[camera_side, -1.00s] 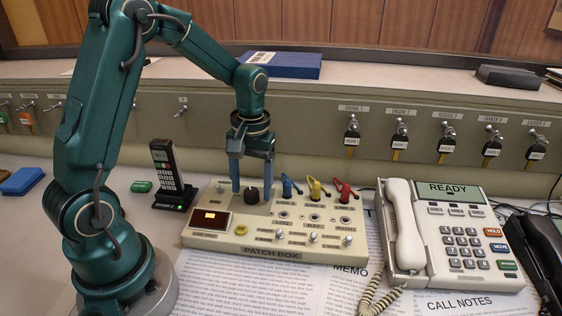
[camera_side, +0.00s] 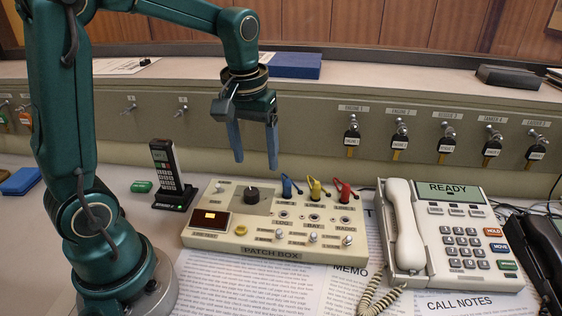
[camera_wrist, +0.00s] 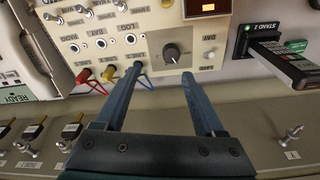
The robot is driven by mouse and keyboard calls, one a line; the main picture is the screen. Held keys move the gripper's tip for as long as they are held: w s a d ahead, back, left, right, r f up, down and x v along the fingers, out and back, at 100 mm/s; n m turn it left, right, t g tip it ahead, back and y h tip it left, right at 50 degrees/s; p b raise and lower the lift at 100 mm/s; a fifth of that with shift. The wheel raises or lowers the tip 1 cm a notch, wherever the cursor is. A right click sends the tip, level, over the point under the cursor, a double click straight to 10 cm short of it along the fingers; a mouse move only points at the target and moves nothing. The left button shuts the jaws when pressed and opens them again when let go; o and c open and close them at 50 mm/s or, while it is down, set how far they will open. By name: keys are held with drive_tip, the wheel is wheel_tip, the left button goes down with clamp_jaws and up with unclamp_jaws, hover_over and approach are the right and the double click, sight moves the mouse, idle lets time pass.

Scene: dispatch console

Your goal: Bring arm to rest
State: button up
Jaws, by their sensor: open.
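My gripper (camera_side: 255,163) is open and empty, with its two blue fingers pointing down. It hangs above the back part of the cream patch box (camera_side: 213,262), clear of it. The black knob (camera_side: 251,194) on the box is uncovered below the fingers. In the wrist view, my gripper (camera_wrist: 161,72) shows both fingers spread, with the knob (camera_wrist: 171,53) seen between and beyond the tips. Nothing is between the fingers.
Blue, yellow (camera_side: 314,186) and red plugs stand at the box's back right. A handset in a black cradle (camera_side: 170,178) stands to the left. A cream desk phone (camera_side: 462,240) is at right. Keys hang on the rear panel (camera_side: 310,120). A dark blue box (camera_side: 290,66) lies on the ledge.

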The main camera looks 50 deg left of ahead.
drive_tip(key=s+d+r+m+t, duration=0.2)
drive_tip(key=s+d+m+t, duration=0.2)
drive_tip(key=s, duration=0.7)
drive_tip(key=d+m, duration=0.2)
drive_tip(key=d, duration=0.1)
drive_tip(key=shift+r+h, duration=0.15)
drive_tip(key=shift+h, duration=0.25)
